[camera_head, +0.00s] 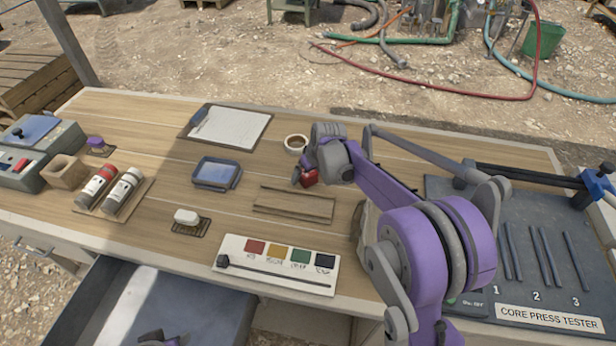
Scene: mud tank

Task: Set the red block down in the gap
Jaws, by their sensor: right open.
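A small red block (309,178) is at the tip of my right gripper (303,176), near the middle of the table. The gripper is open; its wrist hides part of the block, and I cannot tell whether the fingers touch it. Two thin wooden strips (293,211) lie just below the block in the picture, with a narrow bare gap between them. The block is beyond the far strip, not between the strips.
A cup (296,143) stands close behind the block. A blue tray (216,173) is left of the strips, a colour card (277,264) in front. A clipboard (228,130) lies at the back. The core press tester (538,250) fills the right side. An open drawer (150,305) sticks out in front.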

